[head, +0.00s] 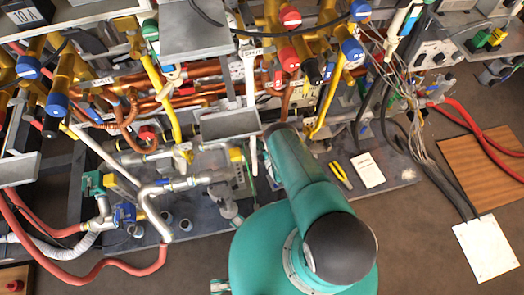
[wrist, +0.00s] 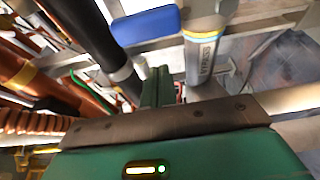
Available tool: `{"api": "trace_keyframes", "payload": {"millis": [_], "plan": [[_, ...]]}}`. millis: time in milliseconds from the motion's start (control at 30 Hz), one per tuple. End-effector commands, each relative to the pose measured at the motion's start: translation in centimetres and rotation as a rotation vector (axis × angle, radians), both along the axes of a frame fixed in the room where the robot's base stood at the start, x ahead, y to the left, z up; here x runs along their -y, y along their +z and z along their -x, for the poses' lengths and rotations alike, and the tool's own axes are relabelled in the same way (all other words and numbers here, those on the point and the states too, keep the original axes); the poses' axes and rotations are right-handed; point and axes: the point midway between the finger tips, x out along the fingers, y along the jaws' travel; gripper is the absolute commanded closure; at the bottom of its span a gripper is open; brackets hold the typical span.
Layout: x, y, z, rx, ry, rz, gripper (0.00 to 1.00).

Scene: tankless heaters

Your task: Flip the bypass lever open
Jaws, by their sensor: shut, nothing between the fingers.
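In the wrist view, a blue lever-like handle (wrist: 147,25) lies ahead of my gripper. Beside it on the right is a grey pipe (wrist: 205,60) with a yellow and blue band and dark lettering that seems to read BYPASS. I cannot tell for sure that the blue handle is the bypass lever, or its exact setting. In the head view my arm hides the gripper and that spot.
A black pipe (wrist: 108,42) and copper pipes (wrist: 45,82) crowd the left of the wrist view. In the head view, yellow-handled pliers (head: 340,175) and a white card (head: 368,170) lie on the grey base plate. Red hoses (head: 470,125) run at the right. Open floor lies in front.

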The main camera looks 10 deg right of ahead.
Motion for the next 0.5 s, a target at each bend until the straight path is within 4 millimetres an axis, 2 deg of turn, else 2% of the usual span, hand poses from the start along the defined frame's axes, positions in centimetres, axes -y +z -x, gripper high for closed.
{"api": "trace_keyframes", "payload": {"millis": [33,200,500], "plan": [[1.3,-0.2,0.3,-0.005,-0.006,0.004,1.00],[3.1,-0.2,0.3,-0.005,-0.004,0.004,1.00],[3.5,-0.2,0.3,-0.004,-0.003,0.003,1.00]]}}
